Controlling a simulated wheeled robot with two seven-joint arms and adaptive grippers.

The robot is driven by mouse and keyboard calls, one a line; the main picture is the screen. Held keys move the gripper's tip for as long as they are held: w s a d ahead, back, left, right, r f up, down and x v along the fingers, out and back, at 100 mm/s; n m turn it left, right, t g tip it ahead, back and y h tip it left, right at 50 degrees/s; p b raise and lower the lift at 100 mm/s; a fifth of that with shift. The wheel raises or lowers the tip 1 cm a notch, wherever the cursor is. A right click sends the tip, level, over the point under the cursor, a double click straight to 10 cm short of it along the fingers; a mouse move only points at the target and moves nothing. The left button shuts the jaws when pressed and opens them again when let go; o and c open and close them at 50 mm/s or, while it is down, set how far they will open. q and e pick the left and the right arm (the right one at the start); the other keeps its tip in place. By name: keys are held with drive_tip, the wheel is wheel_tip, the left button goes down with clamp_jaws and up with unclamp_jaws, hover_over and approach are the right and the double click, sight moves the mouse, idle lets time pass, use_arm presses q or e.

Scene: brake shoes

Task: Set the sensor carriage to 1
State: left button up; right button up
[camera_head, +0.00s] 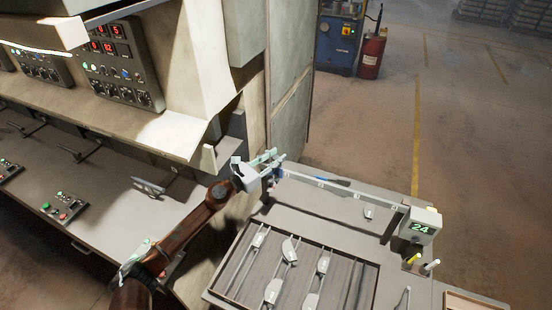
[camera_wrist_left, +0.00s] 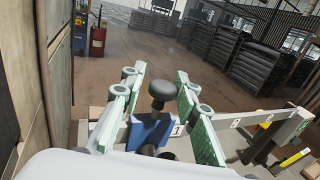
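The sensor carriage shows in the left wrist view as a blue block (camera_wrist_left: 150,134) with a black round knob (camera_wrist_left: 163,91). It sits at the near end of the pale rail (camera_wrist_left: 218,127), beside the label 1. In the head view the blue of the carriage (camera_head: 278,173) is partly hidden by my left gripper (camera_head: 268,160). My left gripper in the wrist view (camera_wrist_left: 160,74) is open, its green-padded fingers on both sides of the knob with gaps visible. The display box (camera_head: 420,226) at the rail's right end reads 24. My right gripper is out of view.
A tray (camera_head: 223,283) with several brake shoes lies in front of the rail. A grey cabinet wall (camera_head: 290,85) stands close behind my left gripper. The control bench (camera_head: 110,195) is at left. A red cylinder (camera_head: 371,57) and blue machine (camera_head: 337,42) stand far back.

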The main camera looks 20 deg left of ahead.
use_arm(q)
drive_tip(key=shift+o, duration=1.1)
drive_tip(key=shift+a, duration=0.15)
drive_tip(key=v, duration=1.2)
